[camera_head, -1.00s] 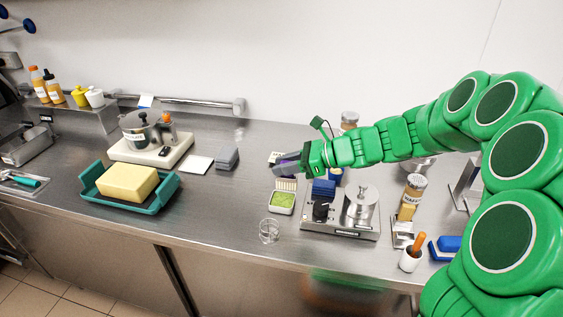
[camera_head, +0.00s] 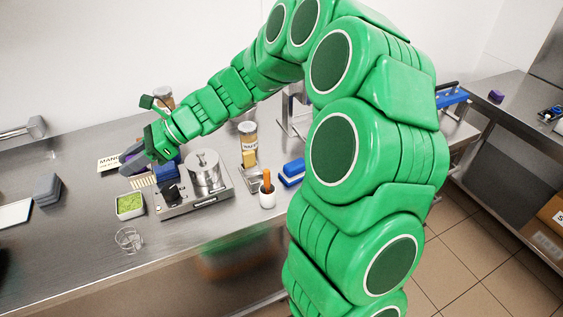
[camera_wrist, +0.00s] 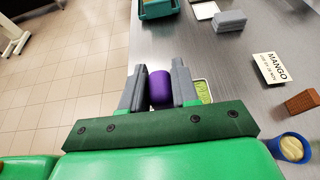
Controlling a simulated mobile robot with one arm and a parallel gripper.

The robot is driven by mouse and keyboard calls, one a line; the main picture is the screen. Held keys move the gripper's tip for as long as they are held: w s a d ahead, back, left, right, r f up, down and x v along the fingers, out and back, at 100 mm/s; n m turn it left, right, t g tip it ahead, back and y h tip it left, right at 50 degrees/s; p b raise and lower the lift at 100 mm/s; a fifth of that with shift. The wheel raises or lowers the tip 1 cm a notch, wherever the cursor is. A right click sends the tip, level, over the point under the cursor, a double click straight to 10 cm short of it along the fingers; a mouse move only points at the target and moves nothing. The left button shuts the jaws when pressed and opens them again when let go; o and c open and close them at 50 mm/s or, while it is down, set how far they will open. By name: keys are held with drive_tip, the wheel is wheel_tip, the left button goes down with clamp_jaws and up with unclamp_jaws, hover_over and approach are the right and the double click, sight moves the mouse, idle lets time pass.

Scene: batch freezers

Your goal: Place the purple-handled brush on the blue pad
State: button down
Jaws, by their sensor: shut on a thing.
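My gripper (camera_head: 130,157) is over the counter at the left of the head view, above and behind the small green-filled tray. In the wrist view its grey jaws (camera_wrist: 158,78) are shut on the purple handle of the brush (camera_wrist: 159,90). Pale bristles (camera_head: 143,182) show below the gripper in the head view. A blue block (camera_head: 292,171) lies on the counter right of the scale. A flat blue thing (camera_head: 453,98) lies on the far right counter. I cannot tell which of these is the blue pad.
The scale (camera_head: 195,193), green-filled tray (camera_head: 130,206) and clear glass (camera_head: 129,239) stand near my gripper. A white cup with an orange handle (camera_head: 267,195) and a wafer jar (camera_head: 247,138) stand to the right. A MANGO card (camera_wrist: 273,67) lies on the steel.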

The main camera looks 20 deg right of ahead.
drive_tip(key=s+d+r+m+t, duration=0.1)
drive_tip(key=d+r+m+t, duration=0.1)
drive_tip(key=d, duration=0.8)
drive_tip(key=s+d+r+m+t, duration=0.1)
drive_tip(key=s+d+m+t, duration=0.1)
drive_tip(key=d, duration=0.8)
drive_tip(key=s+d+r+m+t+h, duration=0.2)
drive_tip(key=s+d+m+t+h, duration=0.25)
drive_tip(key=s+d, duration=0.95)
hover_over(294, 163)
drive_tip(key=shift+t+y, duration=0.25)
drive_tip(key=shift+t, duration=0.2)
drive_tip(key=shift+w+f, duration=0.1)
drive_tip(key=shift+f, duration=6.4)
drive_tip(key=shift+f, duration=0.15)
drive_tip(key=c, duration=0.8)
unclamp_jaws()
drive_tip(key=shift+c, duration=0.2)
